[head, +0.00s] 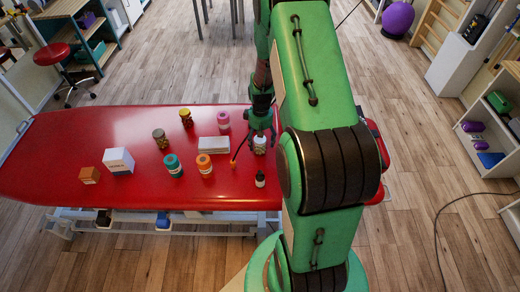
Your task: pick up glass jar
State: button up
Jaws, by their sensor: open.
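My gripper (262,131) is open and points down over the right part of the red table (80,135). A small pale, whitish container (260,145), which may be the glass jar, stands upright right at the fingertips. I cannot tell whether the fingers are around it or just behind it.
Near the gripper are a dark dropper bottle (260,180), a thin dark tool with an orange tip (234,163) and a white stack (214,145). Pink (223,120), orange (204,164) and teal (173,165) containers stand left. A white box (118,161) is farther left.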

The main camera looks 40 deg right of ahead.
aim_at(260, 147)
jog(key=shift+f, duration=0.15)
jog(key=shift+w+a+f+b, duration=0.1)
jog(key=shift+f+b, duration=0.3)
jog(key=shift+f, duration=0.85)
jog(key=shift+w+f+b, duration=0.1)
jog(key=shift+f+b, duration=0.3)
jog(key=shift+f, duration=0.85)
jog(key=c, duration=1.5)
